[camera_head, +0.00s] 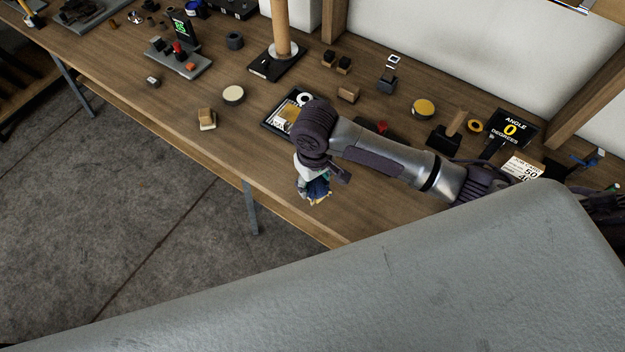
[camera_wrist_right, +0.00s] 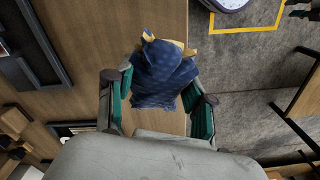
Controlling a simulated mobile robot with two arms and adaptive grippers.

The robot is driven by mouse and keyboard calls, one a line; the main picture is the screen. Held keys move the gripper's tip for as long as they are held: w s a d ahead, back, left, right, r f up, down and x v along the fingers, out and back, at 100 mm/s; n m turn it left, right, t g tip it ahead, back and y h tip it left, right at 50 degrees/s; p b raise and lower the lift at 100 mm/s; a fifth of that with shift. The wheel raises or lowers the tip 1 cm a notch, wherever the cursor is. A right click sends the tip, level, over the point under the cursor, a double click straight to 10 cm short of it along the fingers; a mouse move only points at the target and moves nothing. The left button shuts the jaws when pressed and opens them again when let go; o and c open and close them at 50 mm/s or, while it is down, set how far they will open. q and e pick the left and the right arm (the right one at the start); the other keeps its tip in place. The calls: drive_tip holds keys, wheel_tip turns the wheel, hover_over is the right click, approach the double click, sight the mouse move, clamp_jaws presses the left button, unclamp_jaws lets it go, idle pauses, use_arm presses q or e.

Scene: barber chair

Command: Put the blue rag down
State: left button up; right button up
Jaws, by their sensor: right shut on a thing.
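The blue rag (camera_wrist_right: 160,75) is bunched up, dark blue with tan edges, between the fingers of my right gripper (camera_wrist_right: 158,105) in the wrist view. In the head view the rag (camera_head: 318,187) hangs below my right gripper (camera_head: 316,178), over the front part of the wooden workbench (camera_head: 225,165). The gripper is shut on the rag. My arm hides part of it, and I cannot tell whether its lower edge touches the bench top. My left gripper is not in view.
A black-framed tray (camera_head: 270,124) lies just behind the gripper. A round tin (camera_head: 233,94) and a wood block (camera_head: 207,115) stand to the left. The bench front left of the gripper is clear.

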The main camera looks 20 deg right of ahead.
sight(312, 183)
drive_tip(key=w, duration=0.1)
drive_tip(key=w+f, duration=0.1)
drive_tip(key=shift+w+d+f, duration=0.2)
drive_tip(key=shift+w+f, duration=0.3)
drive_tip(key=shift+w, duration=0.1)
drive_tip(key=shift+f, duration=0.25)
wheel_tip(312, 183, down, 4)
drive_tip(key=shift+r+p, duration=0.2)
drive_tip(key=shift+p, duration=0.3)
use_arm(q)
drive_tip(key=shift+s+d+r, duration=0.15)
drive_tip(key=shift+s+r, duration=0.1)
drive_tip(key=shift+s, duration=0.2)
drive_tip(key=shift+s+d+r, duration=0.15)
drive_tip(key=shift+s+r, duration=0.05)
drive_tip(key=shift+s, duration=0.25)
use_arm(e)
drive_tip(key=o, duration=1)
drive_tip(key=shift+f, duration=0.15)
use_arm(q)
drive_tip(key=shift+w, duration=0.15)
